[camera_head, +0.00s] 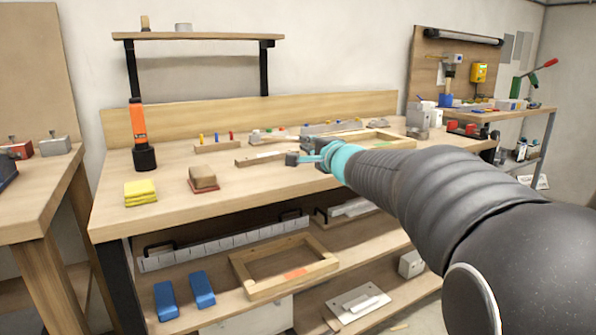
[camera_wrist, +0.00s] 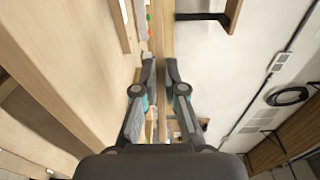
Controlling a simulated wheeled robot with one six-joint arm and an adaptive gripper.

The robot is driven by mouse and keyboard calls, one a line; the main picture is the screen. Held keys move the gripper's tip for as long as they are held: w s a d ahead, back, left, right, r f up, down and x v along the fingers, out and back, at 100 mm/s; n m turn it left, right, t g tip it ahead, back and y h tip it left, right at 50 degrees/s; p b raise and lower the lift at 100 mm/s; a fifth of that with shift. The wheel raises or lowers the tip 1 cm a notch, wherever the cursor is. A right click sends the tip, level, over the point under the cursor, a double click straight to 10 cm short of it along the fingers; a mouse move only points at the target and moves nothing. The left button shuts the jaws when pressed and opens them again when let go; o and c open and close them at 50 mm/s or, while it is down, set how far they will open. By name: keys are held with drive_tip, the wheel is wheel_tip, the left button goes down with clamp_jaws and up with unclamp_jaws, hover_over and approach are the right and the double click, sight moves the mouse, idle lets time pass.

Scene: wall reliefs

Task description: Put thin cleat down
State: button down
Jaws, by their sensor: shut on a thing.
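My gripper (camera_head: 296,159) is over the middle of the workbench, with its fingers pointing left. In the wrist view its fingers (camera_wrist: 159,72) are close together with a narrow gap. They are shut on the thin cleat, which I cannot clearly make out between them. A pale wooden strip (camera_head: 258,159) shows just left of the fingertips in the head view. I cannot tell whether it lies on the bench or touches the gripper.

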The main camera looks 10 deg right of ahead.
sight(299, 180)
drive_tip(key=shift+s+a+f, duration=0.1)
drive_tip(key=shift+a+f, duration=0.3)
drive_tip(key=shift+a, duration=0.2)
drive_tip(key=shift+s+a+f, duration=0.1)
drive_tip(key=shift+a+f, duration=0.3)
drive_tip(key=shift+a, duration=0.2)
drive_tip(key=shift+w+f, duration=0.1)
drive_tip(key=shift+f, duration=1.85)
drive_tip(key=shift+f+b, duration=0.6)
drive_tip(key=shift+b, duration=0.85)
drive_tip(key=c, duration=1.5)
unclamp_jaws()
drive_tip(key=shift+c, duration=0.2)
